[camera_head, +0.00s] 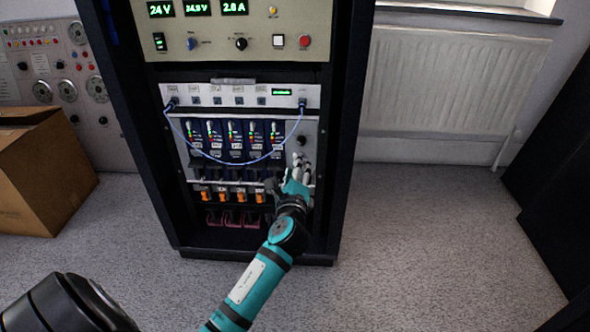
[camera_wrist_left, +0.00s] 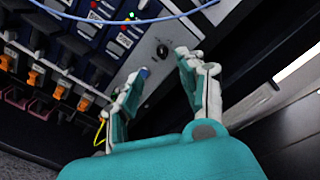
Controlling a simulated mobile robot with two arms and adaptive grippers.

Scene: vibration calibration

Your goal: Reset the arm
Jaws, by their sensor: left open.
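My left arm (camera_head: 262,277) is teal and black and reaches up from the bottom of the head view to the rack. My left gripper (camera_head: 299,165) is at the right side of the rack's lower panels, just below a round black knob (camera_head: 301,141). In the left wrist view the left gripper (camera_wrist_left: 158,78) has its two fingers apart with nothing between them. The knob (camera_wrist_left: 162,50) shows beyond the fingertips, on a grey panel. I cannot tell whether a fingertip touches the panel. My right gripper is not in view.
The black rack (camera_head: 345,125) holds a power unit (camera_head: 262,45) with green readouts, a blue cable (camera_head: 228,163), several modules and orange switches (camera_head: 241,197). A cardboard box (camera_head: 60,190) stands left. A radiator (camera_head: 450,80) is behind right. Grey floor (camera_head: 430,230) is clear at right.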

